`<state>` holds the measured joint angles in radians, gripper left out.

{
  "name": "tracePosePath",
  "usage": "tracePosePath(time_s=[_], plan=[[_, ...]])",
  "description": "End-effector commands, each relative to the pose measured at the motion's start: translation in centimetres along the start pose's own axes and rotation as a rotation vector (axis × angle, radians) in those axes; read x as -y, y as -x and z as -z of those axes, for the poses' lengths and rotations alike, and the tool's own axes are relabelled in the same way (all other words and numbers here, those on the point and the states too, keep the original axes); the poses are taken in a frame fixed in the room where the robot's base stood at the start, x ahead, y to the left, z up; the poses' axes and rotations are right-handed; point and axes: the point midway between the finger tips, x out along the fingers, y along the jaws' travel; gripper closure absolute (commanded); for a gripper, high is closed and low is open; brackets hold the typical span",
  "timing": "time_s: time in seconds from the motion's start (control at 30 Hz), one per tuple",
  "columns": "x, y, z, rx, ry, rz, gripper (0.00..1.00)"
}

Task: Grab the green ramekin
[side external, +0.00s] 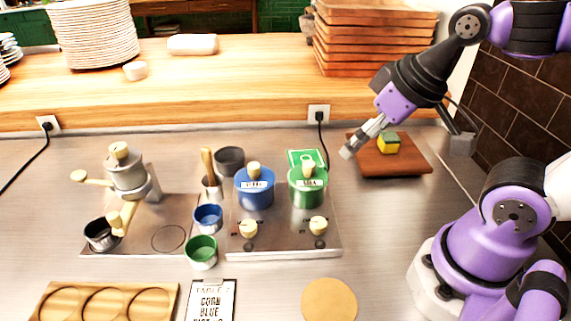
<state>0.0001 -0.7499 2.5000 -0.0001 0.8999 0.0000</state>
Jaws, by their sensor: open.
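The green ramekin (201,252) stands upright on the steel counter, in front of the blue ramekin (208,217) and just left of the two-knob burner plate (283,243).
A blue pot (254,190) and a green pot (307,188) stand on the burner plate. A grinder-like device (126,175) stands left. In front are a wooden tray (105,303), a menu clipboard (212,300) and a round tan disc (329,299). The counter between the disc and my base is clear.

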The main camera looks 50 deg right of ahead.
Motion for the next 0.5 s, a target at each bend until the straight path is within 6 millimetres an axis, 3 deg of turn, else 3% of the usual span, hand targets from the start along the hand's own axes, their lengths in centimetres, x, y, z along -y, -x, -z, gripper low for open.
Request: tracePosePath(time_s=[0.33, 0.5], plan=[[0.5, -0.2, 0.5, 0.005, 0.028, 0.012, 0.21], [4.0, -2.2, 3.6, 0.032, 0.202, 0.090, 0.21]])
